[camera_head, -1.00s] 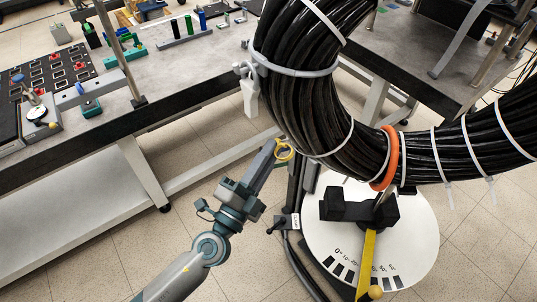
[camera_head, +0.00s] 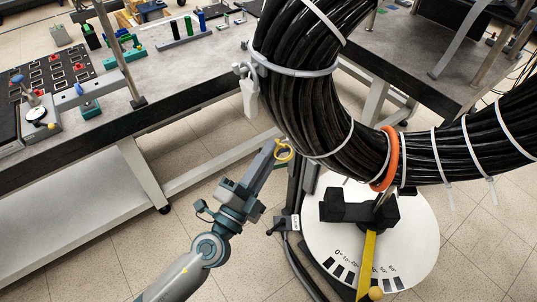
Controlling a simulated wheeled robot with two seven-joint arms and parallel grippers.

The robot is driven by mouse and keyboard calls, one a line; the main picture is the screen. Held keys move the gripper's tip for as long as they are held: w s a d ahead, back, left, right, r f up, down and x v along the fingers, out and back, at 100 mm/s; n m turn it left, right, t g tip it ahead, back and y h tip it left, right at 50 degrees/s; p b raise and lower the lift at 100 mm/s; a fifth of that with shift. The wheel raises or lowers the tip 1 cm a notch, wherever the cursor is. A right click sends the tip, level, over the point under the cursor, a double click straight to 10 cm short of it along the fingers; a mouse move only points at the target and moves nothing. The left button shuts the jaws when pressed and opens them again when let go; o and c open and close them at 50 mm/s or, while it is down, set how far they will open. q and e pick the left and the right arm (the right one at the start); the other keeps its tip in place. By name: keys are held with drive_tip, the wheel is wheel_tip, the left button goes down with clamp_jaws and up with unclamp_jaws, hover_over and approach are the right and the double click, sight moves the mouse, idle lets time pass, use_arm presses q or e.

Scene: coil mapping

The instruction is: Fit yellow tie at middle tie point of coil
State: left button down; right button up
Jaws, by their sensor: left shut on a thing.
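The coil (camera_head: 300,85) is a thick bundle of black cables curving from the top centre to the right edge. Several white ties and an orange ring (camera_head: 391,158) go around it. The yellow tie (camera_head: 284,151) is a small loop at the tip of my left gripper (camera_head: 275,149), which is shut on it. The gripper is just left of the coil's lower-left curve, close to it in the picture; I cannot tell the depth gap. Which tie point is the middle one is not marked in view. My right gripper is not in view.
A round white dial plate (camera_head: 415,240) with a black clamp (camera_head: 345,208) and yellow pointer (camera_head: 368,262) stands under the coil. A workbench (camera_head: 190,75) with tools is at left, another bench (camera_head: 420,50) at back right. Floor is open at lower left.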

use_arm(q)
drive_tip(key=shift+w+r, duration=0.1)
idle(0.3)
drive_tip(key=shift+p+x, duration=0.3)
drive_tip(key=shift+x, duration=0.65)
drive_tip(key=shift+w+d, duration=0.15)
drive_tip(key=shift+w, duration=0.05)
idle(0.4)
drive_tip(key=shift+w+d+r, duration=0.2)
drive_tip(key=shift+w, duration=0.15)
idle(0.7)
drive_tip(key=c, duration=1.7)
unclamp_jaws()
